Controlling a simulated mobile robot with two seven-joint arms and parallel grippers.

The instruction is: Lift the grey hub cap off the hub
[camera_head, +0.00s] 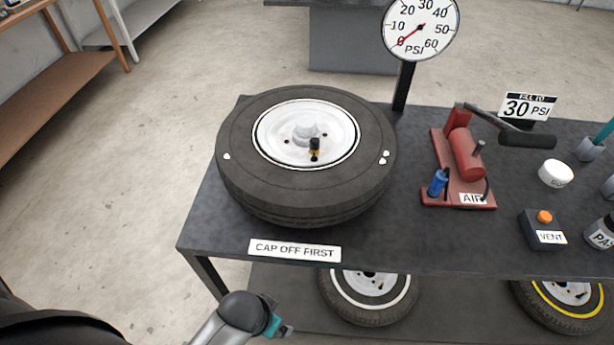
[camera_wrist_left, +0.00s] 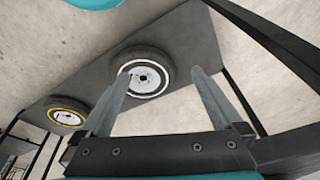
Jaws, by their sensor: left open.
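The grey hub cap (camera_head: 307,131) appears to sit at the centre of the white wheel rim (camera_head: 282,150), inside a black tyre (camera_head: 255,185) lying flat on the dark table. My left gripper (camera_head: 284,330) is low at the front, below the table's front edge and well apart from the cap. In the left wrist view its two fingers (camera_wrist_left: 161,74) are spread and empty, with the lower shelf behind them. My right gripper is not in view.
A "CAP OFF FIRST" sign (camera_head: 294,250) marks the table front. A red air pump (camera_head: 462,160), a vent box (camera_head: 541,228) and a white cap (camera_head: 555,173) stand to the right. A pressure gauge (camera_head: 420,28) rises behind. Wheels lie on the lower shelf (camera_head: 290,290).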

